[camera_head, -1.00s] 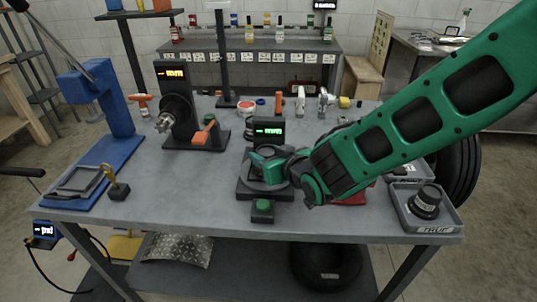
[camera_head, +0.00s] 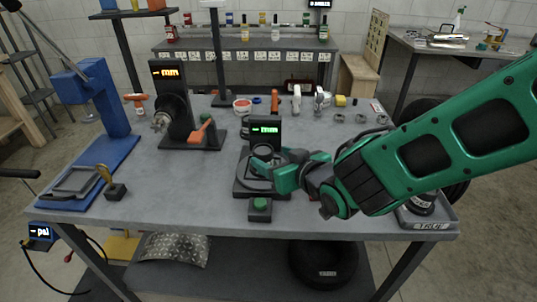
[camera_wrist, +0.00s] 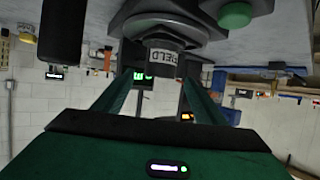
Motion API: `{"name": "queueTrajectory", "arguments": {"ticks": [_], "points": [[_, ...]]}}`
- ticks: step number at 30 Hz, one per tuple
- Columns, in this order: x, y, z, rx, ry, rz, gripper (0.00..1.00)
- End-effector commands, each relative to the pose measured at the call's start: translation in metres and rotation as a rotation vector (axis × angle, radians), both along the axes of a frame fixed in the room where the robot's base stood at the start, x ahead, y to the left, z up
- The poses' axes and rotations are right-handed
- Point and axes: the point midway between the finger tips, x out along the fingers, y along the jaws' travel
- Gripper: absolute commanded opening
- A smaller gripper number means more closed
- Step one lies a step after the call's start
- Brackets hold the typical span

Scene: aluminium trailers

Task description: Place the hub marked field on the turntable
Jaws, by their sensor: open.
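The hub marked FIELD (camera_wrist: 163,57) is dark with a pale label. In the wrist view, which is upside down, it sits against the round plate of the turntable (camera_wrist: 125,22). In the head view the turntable (camera_head: 243,187) stands at the middle front of the table, with a lit display behind it and a green button in front. My gripper (camera_head: 262,167) is at the turntable from the right. Its fingers are open, and in the wrist view the gripper (camera_wrist: 158,76) has its tips apart, toward either side of the hub.
A tray (camera_head: 432,226) holding another dark hub (camera_head: 421,204) is at the front right, partly behind my arm. A black machine with an orange handle (camera_head: 201,132) stands left of the turntable, and a blue press (camera_head: 104,100) farther left.

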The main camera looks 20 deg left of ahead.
Motion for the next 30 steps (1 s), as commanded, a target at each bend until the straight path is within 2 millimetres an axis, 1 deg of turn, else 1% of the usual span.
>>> {"name": "queueTrajectory", "arguments": {"ticks": [1, 6, 12, 30], "points": [[-0.006, -0.006, 0.005, 0.001, -0.002, 0.0, 0.65], [-0.021, -0.022, 0.014, 0.001, -0.001, 0.0, 0.65], [-0.031, -0.032, 0.019, 0.0, -0.001, -0.001, 0.65], [-0.033, -0.035, 0.02, 0.0, 0.0, -0.001, 0.65]]}}
